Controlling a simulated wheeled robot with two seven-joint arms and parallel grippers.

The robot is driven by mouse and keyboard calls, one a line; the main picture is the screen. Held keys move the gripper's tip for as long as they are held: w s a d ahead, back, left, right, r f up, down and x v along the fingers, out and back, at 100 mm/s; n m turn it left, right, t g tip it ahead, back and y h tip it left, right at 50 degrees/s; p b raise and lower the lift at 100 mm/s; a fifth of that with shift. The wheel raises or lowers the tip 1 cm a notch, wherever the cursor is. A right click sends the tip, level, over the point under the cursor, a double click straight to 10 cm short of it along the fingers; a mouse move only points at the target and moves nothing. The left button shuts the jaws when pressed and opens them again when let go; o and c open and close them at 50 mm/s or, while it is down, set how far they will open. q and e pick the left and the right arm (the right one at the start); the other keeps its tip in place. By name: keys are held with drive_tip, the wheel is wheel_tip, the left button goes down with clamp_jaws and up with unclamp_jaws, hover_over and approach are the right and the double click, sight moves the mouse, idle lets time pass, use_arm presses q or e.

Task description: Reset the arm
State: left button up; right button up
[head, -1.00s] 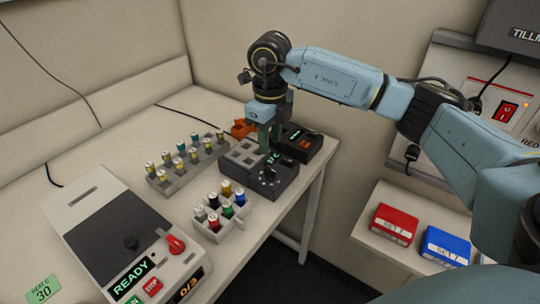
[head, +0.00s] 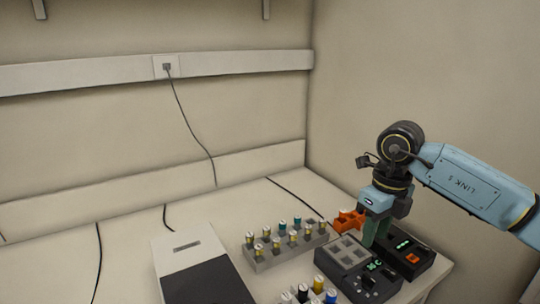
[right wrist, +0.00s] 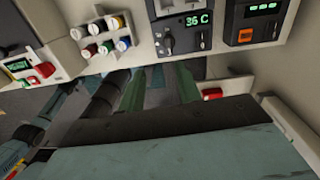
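My right arm comes in from the right in the head view. Its gripper (head: 376,238) points down with green fingers, in front of the gap between the grey block heater (head: 340,262) and the black device (head: 412,268). In the right wrist view the two green fingers of the right gripper (right wrist: 166,78) stand apart with nothing between them. The heater (right wrist: 180,38), with its lit green "36 C" display, lies beyond the fingertips. My left gripper is not in view.
A grey rack (head: 262,264) of several vials and an orange piece (head: 348,222) stand near the heater. A white machine (head: 188,244) with a dark panel is to the left. Another group of coloured-cap vials (head: 316,288) is at the bottom edge. Cables cross the bench; the wall is behind.

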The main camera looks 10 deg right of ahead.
drive_tip(key=s+a+f+n+y, duration=0.15)
drive_tip(key=a+y, duration=0.35)
drive_tip(key=a, duration=0.5)
drive_tip(key=s+a+y, duration=0.3)
drive_tip(key=a+y, duration=0.2)
drive_tip(key=a, duration=0.5)
drive_tip(key=s+a+r+m+t+y, duration=0.2)
drive_tip(key=a+r+m+t+y, duration=0.2)
drive_tip(key=a+r+m+y, duration=0.4)
drive_tip(key=w+d+m+t+h, duration=0.5)
drive_tip(key=d+m+t+h, duration=0.5)
drive_tip(key=m+t, duration=0.75)
drive_tip(key=s+d+f+m+g+h, duration=0.3)
drive_tip(key=d+f+m+g+h, duration=0.3)
drive_tip(key=d+f+m+h, duration=0.45)
drive_tip(key=s+d+f+m+g+y, duration=0.1)
drive_tip(key=s+f+m+g, duration=0.1)
drive_tip(key=s+f+g, duration=0.65)
drive_tip(key=s+d+f+m+g+y, duration=0.1)
drive_tip(key=s+f+m+g, duration=0.25)
drive_tip(key=s+f, duration=0.9)
wheel_tip(320, 180, down, 21)
drive_tip(key=s+n+g, duration=0.1)
drive_tip(key=s, duration=0.2)
drive_tip(key=s+d+f+g, duration=0.1)
drive_tip(key=s+d+f, duration=0.1)
drive_tip(key=s+f, duration=1.4)
drive_tip(key=shift+s+d+f+g, duration=0.15)
drive_tip(key=shift+s+d+g, duration=0.1)
drive_tip(key=shift+d+g, duration=0.1)
